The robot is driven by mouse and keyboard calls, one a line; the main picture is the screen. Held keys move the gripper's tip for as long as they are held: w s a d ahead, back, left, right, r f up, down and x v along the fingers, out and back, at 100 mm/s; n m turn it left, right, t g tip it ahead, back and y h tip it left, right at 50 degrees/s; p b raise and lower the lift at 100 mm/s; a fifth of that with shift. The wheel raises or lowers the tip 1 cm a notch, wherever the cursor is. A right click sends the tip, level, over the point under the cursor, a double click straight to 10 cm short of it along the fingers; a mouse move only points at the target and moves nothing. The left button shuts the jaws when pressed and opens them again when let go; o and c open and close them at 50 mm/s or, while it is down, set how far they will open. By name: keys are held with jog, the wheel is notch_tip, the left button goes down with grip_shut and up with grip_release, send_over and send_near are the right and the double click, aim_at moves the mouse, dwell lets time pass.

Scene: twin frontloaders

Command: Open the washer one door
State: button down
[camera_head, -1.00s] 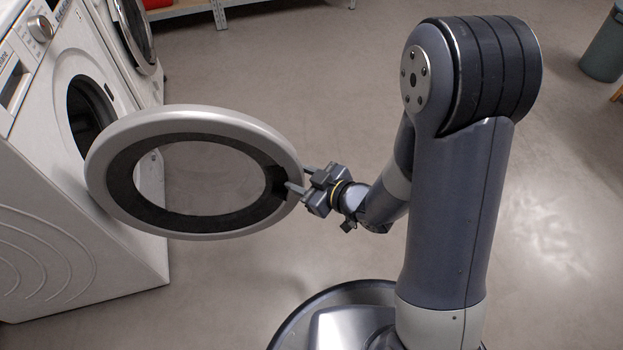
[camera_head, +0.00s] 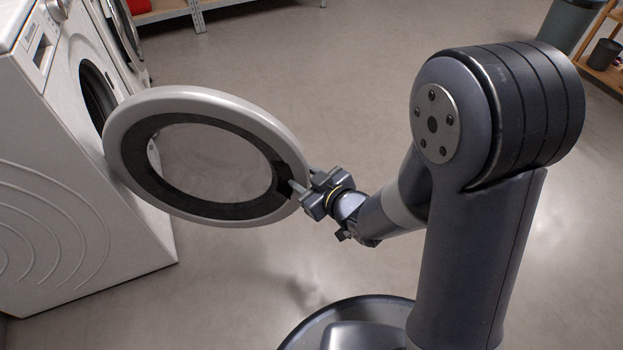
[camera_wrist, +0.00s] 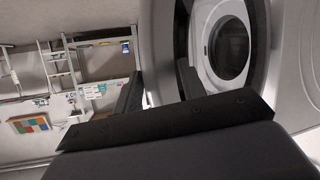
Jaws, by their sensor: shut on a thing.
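The near washer (camera_head: 75,150) stands at the left, its front turned to the right, with its dark drum opening (camera_head: 95,92) partly uncovered. Its round door (camera_head: 130,180), a grey ring around clear glass, is swung well out from the front. My gripper (camera_head: 300,187) is shut on the door's rim at the edge away from the washer. In the wrist view the fingers (camera_wrist: 160,88) are at the door's rim (camera_wrist: 163,50). The exact contact is partly hidden there.
A second front loader (camera_head: 125,45) with a round door stands beyond the first. A metal shelf (camera_head: 170,12) is at the back. A bin (camera_head: 570,22) and a wooden rack (camera_head: 605,60) are at the far right. The floor (camera_head: 300,90) between is clear.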

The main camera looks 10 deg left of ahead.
jog(key=shift+s+a+f+n+g, duration=0.15)
jog(key=shift+s+a+n+g, duration=0.15)
jog(key=shift+s+a+n, duration=0.2)
jog(key=c, duration=1.3)
grip_release()
jog(key=shift+a, duration=0.1)
jog(key=o, duration=0.3)
jog(key=shift+a, duration=0.2)
jog(key=shift+o, duration=0.2)
jog(key=p+v, duration=0.3)
jog(key=v, duration=0.8)
jog(key=shift+w+d+f+m, duration=0.15)
jog(key=shift+w+d+m, duration=0.05)
jog(key=shift+d+m, duration=0.1)
jog(key=shift+a, duration=0.1)
